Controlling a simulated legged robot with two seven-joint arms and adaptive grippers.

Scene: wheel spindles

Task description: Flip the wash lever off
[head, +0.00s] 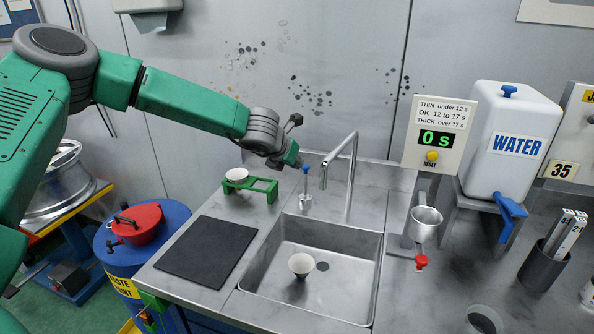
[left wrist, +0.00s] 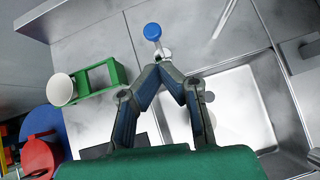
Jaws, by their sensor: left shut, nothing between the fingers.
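The wash lever (head: 306,170) is a thin grey stem with a blue knob, standing upright on the counter behind the sink, just left of the tap (head: 347,170). Its blue knob also shows in the left wrist view (left wrist: 153,31), just beyond the fingertips. My left gripper (head: 298,163) is shut and empty, with its fingertips right beside the knob. In the left wrist view the two fingers (left wrist: 161,63) meet in a point near the lever's base. I cannot tell whether they touch the lever. My right gripper is not in view.
The steel sink (head: 260,285) holds a small white cup (head: 301,265). A green stand (head: 252,187) with a white cup (head: 237,175) is left of the lever. A dark mat (head: 206,250) lies in front. The timer (head: 437,135) reads 0 s, near a WATER tank (head: 510,140).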

